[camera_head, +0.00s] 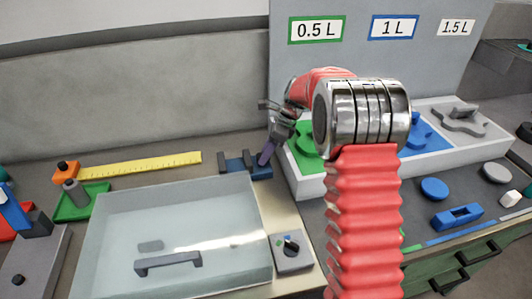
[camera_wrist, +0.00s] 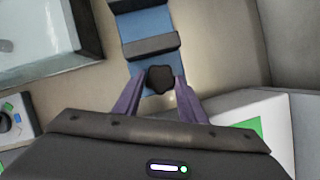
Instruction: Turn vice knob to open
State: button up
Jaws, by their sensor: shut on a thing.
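The vice is a blue base with dark grey jaw blocks. In the head view the vice (camera_head: 240,165) stands on the bench behind the clear-lidded box, and in the wrist view the vice (camera_wrist: 150,42) runs up from the middle. Its dark lobed knob (camera_wrist: 160,79) sits at the vice's near end. My gripper (camera_wrist: 158,84) has its purple fingers on both sides of the knob, shut on it. In the head view my gripper (camera_head: 267,154) reaches down at the vice's right end, and the knob is hidden there.
The clear-lidded box (camera_head: 180,235) stands left of the vice, with a small dial box (camera_head: 292,250) at its corner. A white tray (camera_head: 309,185) with green and blue holders is close on the right. A yellow ruler (camera_head: 140,165) lies to the left.

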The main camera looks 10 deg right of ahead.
jog(key=n, duration=0.1)
jog(key=n+g, duration=0.1)
jog(key=n, duration=0.2)
jog(key=shift+w+n+g, duration=0.3)
jog(key=shift+n, duration=0.1)
jog(key=n, duration=0.1)
jog(key=n+g, duration=0.1)
jog(key=n, duration=0.1)
jog(key=shift+w+n, duration=0.2)
jog(key=shift+n, duration=0.1)
jog(key=n+g, duration=0.1)
jog(key=n, duration=0.1)
jog(key=n+g, duration=0.1)
jog(key=n, duration=0.1)
jog(key=shift+w+a+n+h, duration=0.1)
jog(key=shift+w+n+h, duration=0.05)
jog(key=shift+n+h, duration=0.25)
